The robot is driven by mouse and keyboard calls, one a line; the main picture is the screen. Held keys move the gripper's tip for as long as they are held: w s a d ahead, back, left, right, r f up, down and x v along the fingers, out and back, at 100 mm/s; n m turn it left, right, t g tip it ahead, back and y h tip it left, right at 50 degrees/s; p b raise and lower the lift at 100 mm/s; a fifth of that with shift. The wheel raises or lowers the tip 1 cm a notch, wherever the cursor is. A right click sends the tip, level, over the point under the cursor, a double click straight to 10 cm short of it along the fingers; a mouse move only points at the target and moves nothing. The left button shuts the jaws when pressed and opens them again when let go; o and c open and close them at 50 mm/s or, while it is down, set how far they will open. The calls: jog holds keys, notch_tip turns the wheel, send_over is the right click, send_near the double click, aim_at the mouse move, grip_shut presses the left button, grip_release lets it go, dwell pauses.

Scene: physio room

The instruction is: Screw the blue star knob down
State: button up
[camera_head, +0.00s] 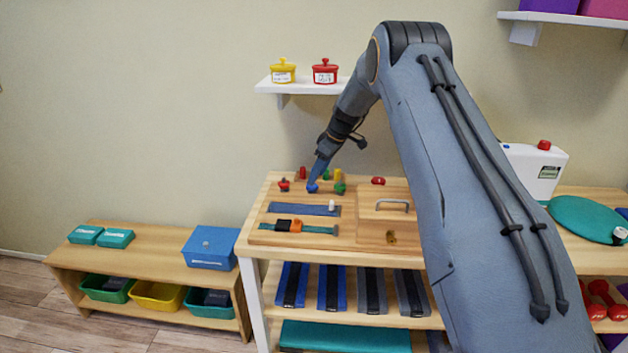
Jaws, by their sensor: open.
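The blue star knob (312,189) shows as a small blue shape on the wooden board at the back of the table. My gripper (316,180) reaches down from above, its fingertips right at the knob. The jaws are open. The picture is too small to tell whether the fingers sit around the knob or just above it. The knob's stem and thread are hidden.
Close by stand a red knob (284,185), a green one (340,188) and other small coloured pieces. A strap with an orange buckle (295,226), a blue strip (298,208) and a wooden box with a metal handle (393,205) lie in front and right.

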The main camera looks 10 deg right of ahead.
jog(key=shift+p+x, duration=0.5)
jog(key=shift+x, duration=1.7)
jog(key=c, duration=1.1)
jog(key=shift+o, duration=0.2)
jog(key=shift+m, duration=0.5)
jog(key=m+h+b, duration=0.1)
jog(key=m, duration=0.1)
jog(key=m+t+h+b, duration=0.1)
jog(key=m, duration=0.2)
jog(key=shift+a+m+t, duration=0.25)
jog(key=shift+m+t, duration=0.05)
jog(key=m+h+b, duration=0.2)
jog(key=m, duration=0.3)
jog(key=shift+a, duration=0.15)
jog(key=m+h+b, duration=0.1)
jog(key=m+b, duration=0.2)
jog(key=m+g+h+b, duration=0.1)
jog(key=m+b, duration=0.2)
jog(key=b, duration=0.1)
jog(key=shift+w+a+m+h, duration=0.15)
jog(key=shift+m+h, duration=0.15)
jog(key=shift+m, duration=0.1)
jog(key=m+g+h+b, duration=0.1)
jog(key=m+b, duration=0.3)
jog(key=m, duration=0.1)
jog(key=shift+w+a+r, duration=0.1)
jog(key=shift+r, duration=0.05)
